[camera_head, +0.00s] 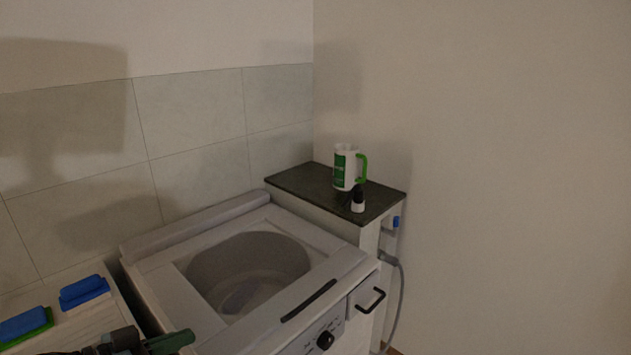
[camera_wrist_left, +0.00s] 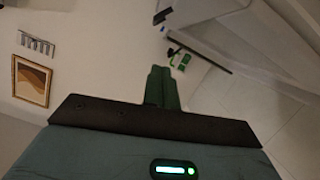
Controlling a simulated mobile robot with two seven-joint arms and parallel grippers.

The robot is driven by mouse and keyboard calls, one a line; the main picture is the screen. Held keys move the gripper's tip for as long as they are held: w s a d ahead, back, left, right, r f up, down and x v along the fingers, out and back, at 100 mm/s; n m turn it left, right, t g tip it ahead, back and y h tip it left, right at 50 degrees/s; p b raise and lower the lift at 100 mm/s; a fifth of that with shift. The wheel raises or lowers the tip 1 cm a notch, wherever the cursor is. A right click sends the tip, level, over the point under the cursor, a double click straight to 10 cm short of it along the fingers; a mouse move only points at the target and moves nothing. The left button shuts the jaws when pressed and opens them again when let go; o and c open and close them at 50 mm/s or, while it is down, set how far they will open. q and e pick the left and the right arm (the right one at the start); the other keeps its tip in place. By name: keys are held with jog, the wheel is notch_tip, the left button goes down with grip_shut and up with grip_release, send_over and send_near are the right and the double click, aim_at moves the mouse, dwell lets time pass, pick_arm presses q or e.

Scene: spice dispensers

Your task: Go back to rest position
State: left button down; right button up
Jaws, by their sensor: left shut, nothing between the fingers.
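My left gripper (camera_head: 172,342) shows at the bottom left of the head view, beside the front left corner of a white top-opening machine. Its green fingers also show in the left wrist view (camera_wrist_left: 162,88), pressed together with nothing between them. My right gripper is in neither view.
The open machine (camera_head: 185,303) stands in the middle. A dark-topped cabinet (camera_head: 300,182) behind it holds a white and green mug (camera_head: 344,168) and a small black-capped bottle (camera_head: 358,204). Blue items (camera_head: 84,288) lie on a surface at left. The left wrist view shows a framed picture (camera_wrist_left: 31,81).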

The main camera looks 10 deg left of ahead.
pick_arm(q)
jog(key=s+d+f+n+g+y, duration=0.1)
jog(key=s+d+f+g+y, duration=0.15)
jog(key=s+f, duration=0.35)
jog(key=s+d+f+g+y, duration=0.1)
jog(key=s+d+f+y, duration=0.25)
jog(key=f, duration=0.55)
jog(key=s+a+f+n+g+y, duration=0.1)
jog(key=s+f+g+y, duration=0.15)
jog(key=s, duration=0.65)
jog(key=s+a+f+n+g+y, duration=0.15)
jog(key=s+f+g, duration=0.25)
jog(key=s, duration=0.6)
jog(key=w+d+f+t+h, duration=0.2)
jog(key=w+f+t, duration=0.4)
jog(key=f, duration=0.3)
jog(key=shift+w+d+f+t, duration=0.2)
jog(key=shift+w+d+t, duration=0.2)
jog(key=shift+d+t, duration=0.35)
